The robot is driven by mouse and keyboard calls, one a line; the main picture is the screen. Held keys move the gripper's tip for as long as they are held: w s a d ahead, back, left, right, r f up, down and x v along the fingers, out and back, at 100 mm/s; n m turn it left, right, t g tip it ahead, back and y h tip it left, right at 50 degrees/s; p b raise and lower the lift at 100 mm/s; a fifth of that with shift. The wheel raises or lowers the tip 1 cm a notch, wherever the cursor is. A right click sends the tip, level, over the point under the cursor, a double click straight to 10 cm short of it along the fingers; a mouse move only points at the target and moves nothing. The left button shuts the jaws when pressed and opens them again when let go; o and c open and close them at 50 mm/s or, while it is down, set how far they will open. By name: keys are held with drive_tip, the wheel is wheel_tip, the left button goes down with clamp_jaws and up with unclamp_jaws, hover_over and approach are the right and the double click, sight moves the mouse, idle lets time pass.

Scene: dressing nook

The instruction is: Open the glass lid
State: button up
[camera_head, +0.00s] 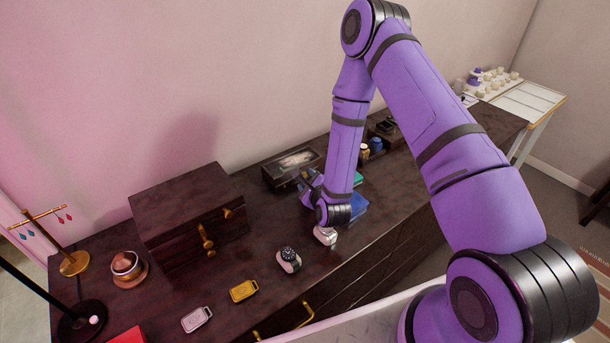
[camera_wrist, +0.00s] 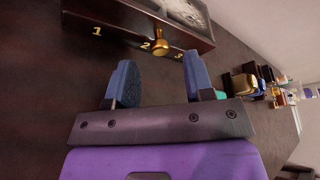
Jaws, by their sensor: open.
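The dark box (camera_head: 272,183) with the glass lid (camera_head: 297,160) stands at the back of the dresser, and the lid lies shut on it. In the wrist view, the glass lid (camera_wrist: 188,10) is cut off at the top, above the front wall marked with gold numbers 1, 2 and 3. A gold knob (camera_wrist: 168,50) sticks out of that front near the 2. My gripper (camera_wrist: 160,72) is open and empty, its two blue fingers apart and pointing at the front, short of the knob. In the head view my gripper (camera_head: 308,188) is partly hidden by my arm.
A large dark wooden chest (camera_head: 188,213) stands left of the box. A watch (camera_head: 289,259), a yellow tag (camera_head: 243,291) and a grey tag (camera_head: 197,319) lie nearer the front. Small jars (camera_head: 375,146) and a blue item (camera_head: 358,206) are to the right.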

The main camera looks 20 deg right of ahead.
sight(305, 176)
drive_tip(key=shift+x, duration=2)
drive_tip(key=shift+c, duration=0.5)
clamp_jaws()
